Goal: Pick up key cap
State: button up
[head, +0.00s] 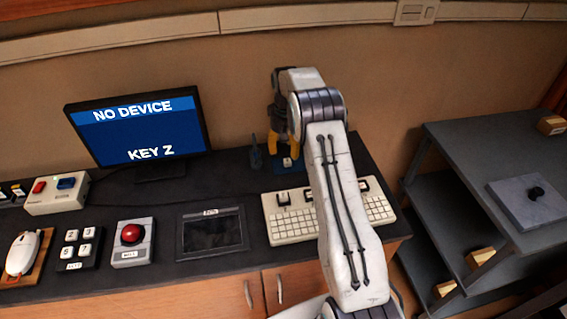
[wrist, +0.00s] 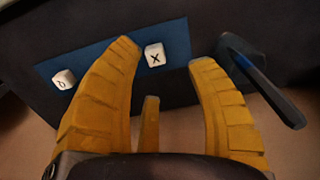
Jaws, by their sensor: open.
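A white key cap marked X (wrist: 155,55) sits on a blue mat (wrist: 181,40) in the wrist view; it also shows as a small white block (head: 287,162) under my gripper in the head view. A second white cap (wrist: 63,79), its letter hard to read, lies on the mat outside my left finger. My gripper (wrist: 166,56) has yellow fingers and is open and empty. In the picture the X cap lies between the fingertips, nearer the left one; I see no grip on it. In the head view my gripper (head: 283,150) is over the mat behind the keyboard.
A dark upright tool (head: 255,152) stands left of the mat; it shows right of my fingers in the wrist view (wrist: 262,80). A keyboard (head: 285,228) lies in front, partly behind my arm. A monitor (head: 138,127) reads "NO DEVICE" and "KEY Z".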

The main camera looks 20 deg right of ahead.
aim_at(288, 161)
jog(key=f, duration=0.3)
jog(key=f+p, duration=0.1)
jog(key=f, duration=0.1)
jog(key=shift+d, duration=0.35)
jog(key=shift+f, duration=0.75)
jog(key=c, duration=0.7)
